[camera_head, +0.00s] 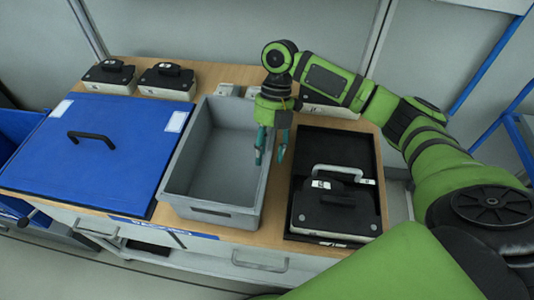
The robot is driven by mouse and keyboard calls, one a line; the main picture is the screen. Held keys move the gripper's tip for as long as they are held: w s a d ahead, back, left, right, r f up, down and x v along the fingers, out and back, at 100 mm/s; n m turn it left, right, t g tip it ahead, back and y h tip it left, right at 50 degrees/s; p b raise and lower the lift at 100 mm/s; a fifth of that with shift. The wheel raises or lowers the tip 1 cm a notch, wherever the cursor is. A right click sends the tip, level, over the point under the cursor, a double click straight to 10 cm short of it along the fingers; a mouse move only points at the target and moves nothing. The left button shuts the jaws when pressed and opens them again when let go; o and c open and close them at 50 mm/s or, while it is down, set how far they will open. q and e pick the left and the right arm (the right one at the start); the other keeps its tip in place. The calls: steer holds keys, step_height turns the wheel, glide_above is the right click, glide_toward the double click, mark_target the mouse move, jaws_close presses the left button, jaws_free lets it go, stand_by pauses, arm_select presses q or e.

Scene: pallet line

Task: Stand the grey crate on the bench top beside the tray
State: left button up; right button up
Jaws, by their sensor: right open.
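The grey crate (212,212) is empty and stands upright on the wooden bench top (275,232). It sits between a blue lidded box on the left and the black tray (363,166) on the right, close beside the tray with a narrow strip of wood between them. The tray holds a black and white case with a light handle. My right gripper (270,156) is open and empty, fingers pointing down by the crate's right wall. I cannot tell whether it touches the wall. My left gripper is not in view.
The blue box lid (95,143) with a black handle covers the bench's left part. Black and white units (168,81) stand along the back edge, one partly behind my right arm. A blue bin (18,128) is at far left. Blue frame posts stand at right.

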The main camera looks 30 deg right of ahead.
steer(key=b+v, duration=0.1)
steer(key=v, duration=0.5)
steer(key=shift+r, duration=0.1)
